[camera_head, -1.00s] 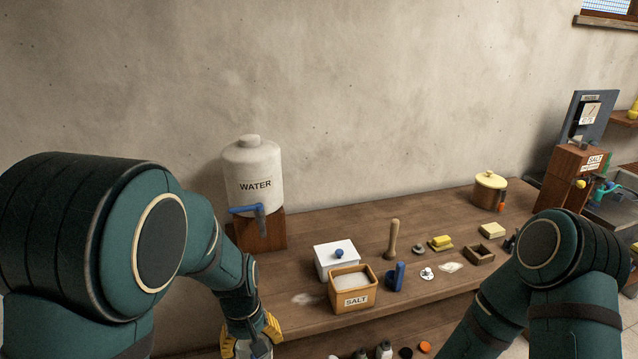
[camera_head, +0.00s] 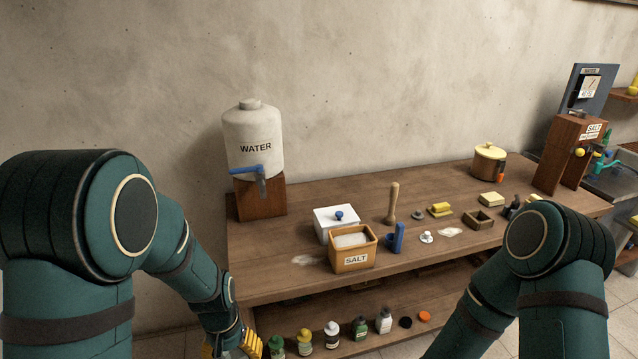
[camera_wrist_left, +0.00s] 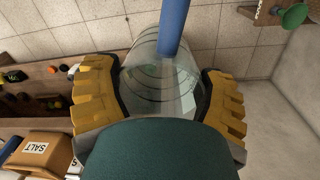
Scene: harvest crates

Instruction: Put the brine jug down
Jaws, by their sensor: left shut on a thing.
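The brine jug (camera_wrist_left: 160,75) is clear, with a blue bar (camera_wrist_left: 174,28) running along it in the left wrist view. My left gripper (camera_wrist_left: 160,95) is shut around the jug, one yellow finger on each side. In the head view my left gripper (camera_head: 232,346) is low, in front of the bench's left end, partly cut off by the bottom edge. The jug is mostly out of that picture. My right arm shows at right, but its gripper is out of view.
Several bottles (camera_head: 332,333) line the lower shelf close to my left gripper. Bare wood shows on the bench top's front left.

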